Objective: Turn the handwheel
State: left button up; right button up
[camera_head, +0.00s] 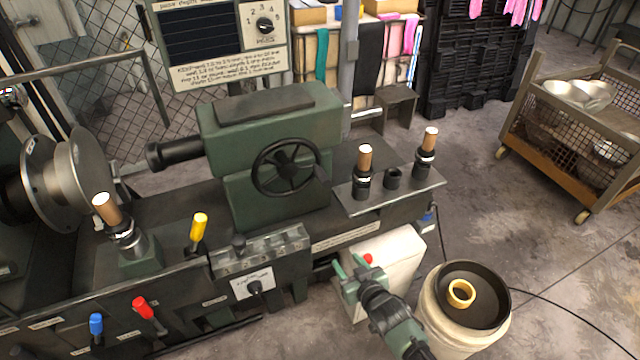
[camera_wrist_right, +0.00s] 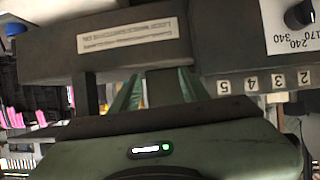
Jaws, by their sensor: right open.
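The black spoked handwheel (camera_head: 285,168) is on the front of the green tailstock (camera_head: 262,110) on the lathe bed. My right gripper (camera_head: 348,264) is open and empty. In the head view it is below and right of the handwheel, clear of it, in front of the white box and below the bed's front edge. In the right wrist view the gripper's green body fills the bottom, and the handwheel does not show. My left gripper is in neither view.
Wooden-handled tools (camera_head: 363,172) stand on the shelf right of the tailstock. Yellow, red and blue levers (camera_head: 198,227) stick out along the lathe front. A barrel (camera_head: 450,325) stands beside my right arm. A cart with bowls (camera_head: 580,125) is at right. The floor between is clear.

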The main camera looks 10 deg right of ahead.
aim_at(321, 175)
jog(key=w+a+r+t, duration=0.1)
jog(key=w+r, duration=0.1)
jog(key=r, duration=0.5)
jog(key=w+a+r+t+y+b, duration=0.1)
jog(key=w+r+t, duration=0.1)
jog(key=r, duration=0.5)
jog(key=w+a+r+t, duration=0.1)
jog(key=w+r+t, duration=0.1)
jog(key=r, duration=0.4)
jog(key=shift+w+r+n+y+b, duration=0.3)
jog(key=shift+w+r+y+b, duration=0.05)
jog(key=shift+w+r+y, duration=0.05)
jog(key=x, duration=0.6)
jog(key=shift+p, duration=0.3)
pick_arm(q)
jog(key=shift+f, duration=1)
pick_arm(e)
jog(key=shift+x, duration=0.8)
grip_shut()
